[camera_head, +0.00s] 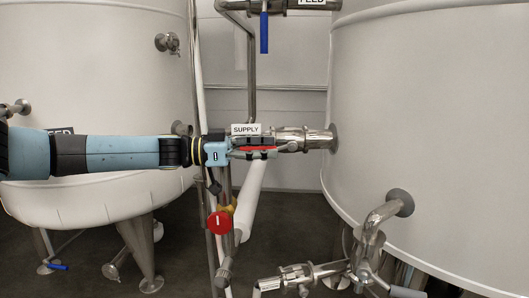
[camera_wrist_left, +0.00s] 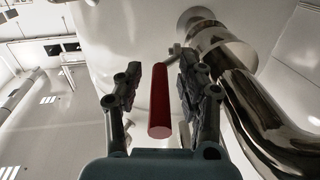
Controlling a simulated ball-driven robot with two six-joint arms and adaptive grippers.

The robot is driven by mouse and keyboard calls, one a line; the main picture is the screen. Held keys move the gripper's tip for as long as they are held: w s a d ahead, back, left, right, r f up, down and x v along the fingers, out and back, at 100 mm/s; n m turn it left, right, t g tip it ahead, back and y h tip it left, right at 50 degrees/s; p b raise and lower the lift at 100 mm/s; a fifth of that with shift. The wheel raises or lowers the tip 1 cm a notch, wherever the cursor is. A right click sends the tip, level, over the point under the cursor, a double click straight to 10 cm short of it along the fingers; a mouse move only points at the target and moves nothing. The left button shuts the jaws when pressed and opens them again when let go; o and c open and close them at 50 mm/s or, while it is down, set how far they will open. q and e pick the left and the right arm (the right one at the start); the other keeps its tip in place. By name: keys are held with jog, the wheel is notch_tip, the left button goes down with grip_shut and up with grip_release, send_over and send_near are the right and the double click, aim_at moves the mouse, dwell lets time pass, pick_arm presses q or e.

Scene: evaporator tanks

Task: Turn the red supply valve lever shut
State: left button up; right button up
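The red supply valve lever (camera_head: 258,149) shows in the head view as a thin red strip, mostly hidden by my left gripper. It lies roughly level, in line with the steel supply valve pipe (camera_head: 304,138) that runs to the right tank. A white SUPPLY label (camera_head: 246,129) sits just above. My left gripper (camera_head: 266,146) reaches in from the left at the lever. In the left wrist view the lever (camera_wrist_left: 159,105) lies between the two open fingers (camera_wrist_left: 160,70), with a gap visible on each side. My right gripper is in neither view.
A large white tank (camera_head: 430,120) fills the right and another (camera_head: 100,80) the left. A blue lever (camera_head: 264,32) hangs from the FEED pipe above. A red round handle (camera_head: 220,222) sits below my gripper. Lower right are an elbow pipe (camera_head: 375,220) and another valve (camera_head: 298,276).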

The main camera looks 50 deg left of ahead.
pick_arm(q)
grip_shut()
jog(key=shift+f, duration=0.1)
pick_arm(e)
jog(key=shift+f, duration=0.1)
